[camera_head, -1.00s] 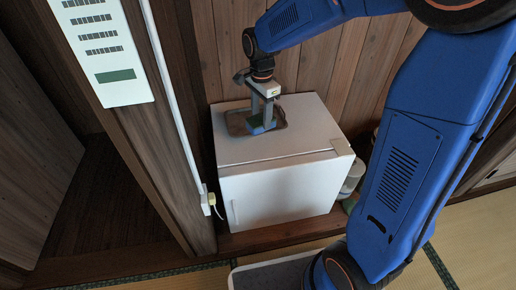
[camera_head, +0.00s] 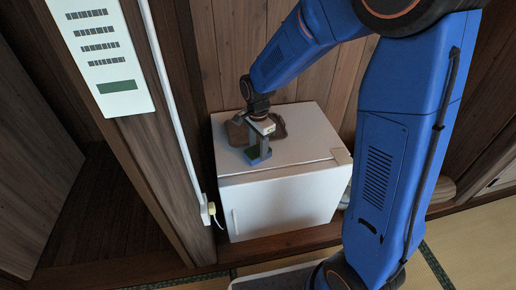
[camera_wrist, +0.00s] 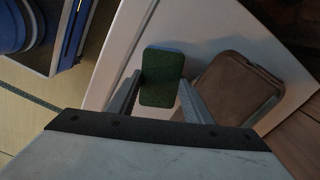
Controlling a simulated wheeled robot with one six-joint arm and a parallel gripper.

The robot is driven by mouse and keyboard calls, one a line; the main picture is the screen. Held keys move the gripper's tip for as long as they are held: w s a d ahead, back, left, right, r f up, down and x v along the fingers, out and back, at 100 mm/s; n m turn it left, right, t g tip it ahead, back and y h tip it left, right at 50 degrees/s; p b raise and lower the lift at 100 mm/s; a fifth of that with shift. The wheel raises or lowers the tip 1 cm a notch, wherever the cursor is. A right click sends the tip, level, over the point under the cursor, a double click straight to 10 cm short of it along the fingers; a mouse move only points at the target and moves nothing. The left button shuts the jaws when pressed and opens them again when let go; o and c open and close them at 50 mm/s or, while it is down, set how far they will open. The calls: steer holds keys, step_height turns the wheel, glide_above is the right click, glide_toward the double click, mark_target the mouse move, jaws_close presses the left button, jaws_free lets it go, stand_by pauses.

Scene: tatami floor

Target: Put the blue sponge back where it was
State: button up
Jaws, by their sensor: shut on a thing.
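The blue sponge (camera_wrist: 162,80) shows a dark green face and a thin blue edge in the wrist view. My gripper (camera_wrist: 161,88) is shut on it, one finger at each side. In the head view, my gripper (camera_head: 259,157) points down over the front part of the white cabinet's top (camera_head: 305,147), and the sponge is mostly hidden by the fingers. I cannot tell whether the sponge touches the top. A brown tray (camera_head: 278,126) lies behind the gripper. In the wrist view the tray (camera_wrist: 232,84) is to the right of the sponge, apart from it, and looks empty.
The white cabinet stands against a wooden plank wall (camera_head: 235,50). A wooden post with a white panel (camera_head: 98,45), a cable and a yellow plug (camera_head: 211,208) stands close on its left. The right part of the cabinet top is clear.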

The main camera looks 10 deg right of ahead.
mark_target(258, 150)
steer(key=shift+f, duration=0.2)
steer(key=o, duration=1.1)
steer(key=shift+f, duration=0.1)
step_height(258, 150, up, 12)
steer(key=f, duration=0.1)
steer(key=s+d+r+n+t, duration=0.1)
steer(key=s+d+r+n, duration=0.25)
steer(key=s+d, duration=0.2)
steer(key=s+d+r+n+t, duration=0.1)
steer(key=s+d+r+n, duration=0.3)
steer(key=s, duration=0.3)
steer(key=s+d+n+t, duration=0.1)
steer(key=s+d+n, duration=0.1)
steer(key=s, duration=0.5)
steer(key=s+d+n+t, duration=0.1)
steer(key=s+d+n, duration=0.2)
steer(key=s, duration=0.3)
steer(key=shift+s+d+r+n+t, duration=0.3)
steer(key=shift+s+r+n+t, duration=0.05)
steer(key=shift+r+n+t, duration=0.1)
